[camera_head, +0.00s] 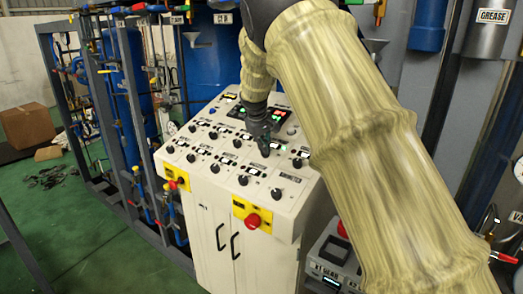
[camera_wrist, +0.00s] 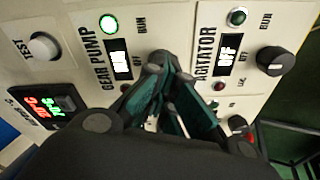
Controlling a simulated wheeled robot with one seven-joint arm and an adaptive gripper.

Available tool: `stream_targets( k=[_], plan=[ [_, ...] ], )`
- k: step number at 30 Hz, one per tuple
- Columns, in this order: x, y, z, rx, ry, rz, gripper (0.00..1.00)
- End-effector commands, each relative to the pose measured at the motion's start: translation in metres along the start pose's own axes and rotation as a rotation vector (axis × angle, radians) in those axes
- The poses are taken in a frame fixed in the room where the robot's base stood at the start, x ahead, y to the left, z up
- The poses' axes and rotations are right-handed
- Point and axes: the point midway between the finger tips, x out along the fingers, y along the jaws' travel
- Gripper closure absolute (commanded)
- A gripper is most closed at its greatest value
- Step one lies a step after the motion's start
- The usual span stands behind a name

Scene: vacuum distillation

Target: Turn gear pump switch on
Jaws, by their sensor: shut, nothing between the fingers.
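The gear pump panel section, labelled GEAR PUMP (camera_wrist: 85,66), is at the left of the wrist view. Its green RUN lamp (camera_wrist: 108,23) is brightly lit. Its small display (camera_wrist: 120,62) is partly covered and I cannot read it surely. My gripper (camera_wrist: 165,75) is shut and empty, its fingertips right at the gear pump switch, which they mostly hide; I cannot tell whether they touch it. In the head view my gripper (camera_head: 264,150) points down onto the white control console (camera_head: 215,210).
The agitator knob (camera_wrist: 274,61) is close on the right, beside an OFF display (camera_wrist: 229,55). A TEST button (camera_wrist: 43,46) and a lit readout (camera_wrist: 45,107) are on the left. Pipe frames (camera_head: 105,100) stand left.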

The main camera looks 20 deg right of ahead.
Motion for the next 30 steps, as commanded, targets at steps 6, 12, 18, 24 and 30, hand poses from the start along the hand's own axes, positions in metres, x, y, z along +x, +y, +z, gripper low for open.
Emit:
stream_targets(
  k=[6,12,18,24,30],
  plan=[
    [0.0215,-0.009,0.0145,0.192,-0.026,0.006,1.0],
    [0.0205,-0.0095,0.0141,0.34,-0.022,0.018,1.0],
    [0.0187,-0.0094,0.0134,0.332,-0.022,0.016,0.66],
    [0.0188,-0.0098,0.0133,0.33,-0.022,0.016,0.48],
    [0.0143,-0.0101,0.0089,0.327,-0.013,0.017,0.48]
  ],
)
